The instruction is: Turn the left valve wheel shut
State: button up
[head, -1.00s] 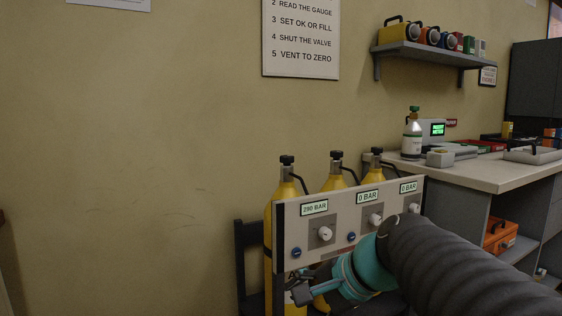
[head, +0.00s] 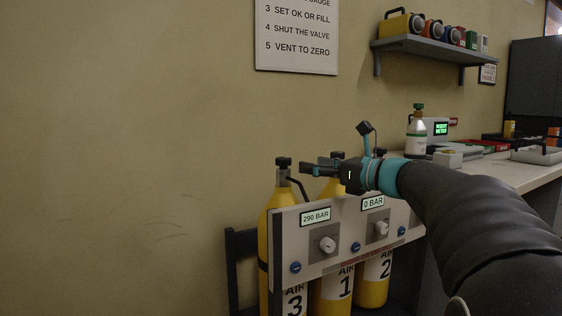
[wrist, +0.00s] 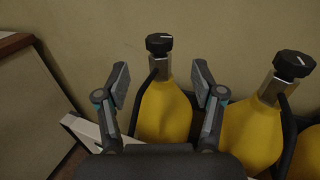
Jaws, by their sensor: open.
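The left valve wheel (head: 283,162) is a small black knob on top of the left yellow cylinder, AIR 3 (head: 276,226). In the wrist view the left valve wheel (wrist: 159,43) has a pale mark on its top and stands beyond my fingertips. My gripper (head: 312,169) is level with the valve, just to its right in the head view. In the wrist view my gripper (wrist: 160,72) is open, with one finger on each side of the left cylinder's neck in the picture. I cannot tell whether anything touches. The gauge below reads 290 BAR (head: 315,216).
A panel (head: 285,222) with white knobs and gauges stands before the cylinders. The middle cylinder's valve (wrist: 294,64) is to the right. A bench (head: 525,170) with a small bottle (head: 416,135) is at right. The wall at left is clear.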

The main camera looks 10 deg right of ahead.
aim_at(290, 161)
jog(key=x, duration=1)
jog(key=shift+s, duration=0.1)
jog(key=c, duration=1.2)
